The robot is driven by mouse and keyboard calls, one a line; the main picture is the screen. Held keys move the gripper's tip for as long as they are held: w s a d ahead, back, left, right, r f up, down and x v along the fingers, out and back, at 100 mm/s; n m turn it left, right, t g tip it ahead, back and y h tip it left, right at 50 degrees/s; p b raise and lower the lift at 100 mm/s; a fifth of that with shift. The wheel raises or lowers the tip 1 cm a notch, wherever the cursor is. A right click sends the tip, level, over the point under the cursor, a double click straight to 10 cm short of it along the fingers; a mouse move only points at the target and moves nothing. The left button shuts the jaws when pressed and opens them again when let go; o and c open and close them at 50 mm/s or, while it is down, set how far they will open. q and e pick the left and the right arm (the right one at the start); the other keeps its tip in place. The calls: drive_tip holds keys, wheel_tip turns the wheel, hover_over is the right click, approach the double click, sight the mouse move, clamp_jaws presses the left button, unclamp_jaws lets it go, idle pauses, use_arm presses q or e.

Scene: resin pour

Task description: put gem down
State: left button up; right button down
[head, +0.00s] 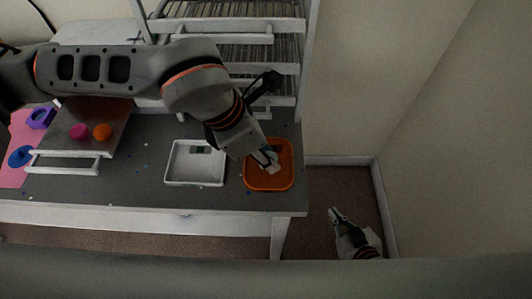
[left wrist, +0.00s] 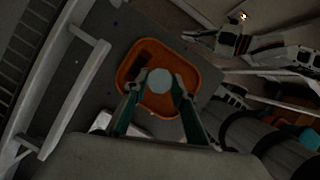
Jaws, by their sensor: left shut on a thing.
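My left gripper (head: 267,158) is over the orange tray (head: 248,180) at the right end of the grey table. It is shut on a pale, whitish gem (head: 273,168). In the left wrist view the gem (left wrist: 160,79) looks round and sits between the two teal fingers, with the orange tray (left wrist: 203,72) behind it. I cannot tell whether the gem touches the tray floor. My right gripper (head: 341,220) is low, off the table's right end, over the brown floor. Its fingers are too small and dark to tell whether they are apart.
A white tray (head: 177,181) with a small dark green piece inside stands left of the orange tray. A raised board (head: 75,150) with a pink and an orange piece is further left, by a pink mat (head: 18,142). A white rack (head: 307,60) stands behind the table.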

use_arm(q)
drive_tip(key=shift+f, duration=0.3)
drive_tip(key=shift+f, duration=0.1)
drive_tip(key=o, duration=0.9)
drive_tip(key=shift+c, duration=0.2)
drive_tip(key=shift+r, duration=0.25)
drive_tip(key=b+v, duration=0.1)
drive_tip(key=v, duration=1)
drive_tip(key=shift+a+r, duration=0.3)
drive_tip(key=shift+r, duration=0.05)
drive_tip(key=shift+s, duration=0.2)
